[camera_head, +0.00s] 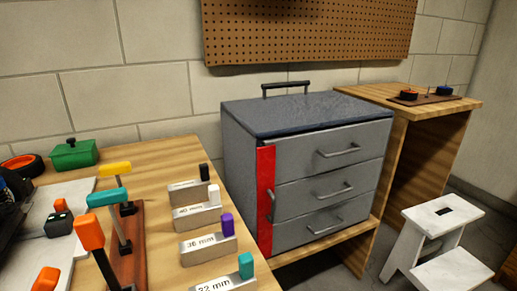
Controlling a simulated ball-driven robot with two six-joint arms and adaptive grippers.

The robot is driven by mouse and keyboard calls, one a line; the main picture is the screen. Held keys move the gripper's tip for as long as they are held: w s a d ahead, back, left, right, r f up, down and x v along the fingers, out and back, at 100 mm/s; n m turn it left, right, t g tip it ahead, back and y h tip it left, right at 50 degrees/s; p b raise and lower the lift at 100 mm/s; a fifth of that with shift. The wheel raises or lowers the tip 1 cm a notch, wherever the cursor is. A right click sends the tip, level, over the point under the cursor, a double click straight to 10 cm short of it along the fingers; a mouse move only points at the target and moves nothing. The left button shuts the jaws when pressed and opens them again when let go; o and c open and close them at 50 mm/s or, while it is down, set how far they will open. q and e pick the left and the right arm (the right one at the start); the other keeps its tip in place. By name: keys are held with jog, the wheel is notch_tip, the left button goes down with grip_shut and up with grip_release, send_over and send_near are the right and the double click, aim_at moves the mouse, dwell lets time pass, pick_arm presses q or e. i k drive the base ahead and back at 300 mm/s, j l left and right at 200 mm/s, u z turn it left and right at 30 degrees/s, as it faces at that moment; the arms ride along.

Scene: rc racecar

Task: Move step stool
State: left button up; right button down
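The step stool (444,216) is white with worn paint and has two steps. It stands on the floor at the lower right, in front of the wooden bench on the right. Its upper step has a dark slot, and its lower step (452,271) faces toward me and is partly cut off by the bottom edge. Neither of my grippers shows in the head view.
A grey drawer cabinet (330,150) with a red strip stands left of the stool on a low wooden shelf. A workbench (160,165) with tools and labelled blocks fills the left. A wooden bench (450,106) stands behind the stool. Some floor shows around the stool.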

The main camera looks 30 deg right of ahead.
aim_at(444, 220)
jog(key=z, duration=2.5)
jog(key=i+l+u, duration=0.3)
jog(key=i+l, duration=0.15)
jog(key=i+l+u, duration=0.15)
jog(key=l, duration=0.25)
jog(key=i+l+u, duration=0.3)
jog(key=l, duration=0.4)
jog(key=i+l+u, duration=0.15)
jog(key=l, duration=0.25)
jog(key=i, duration=0.1)
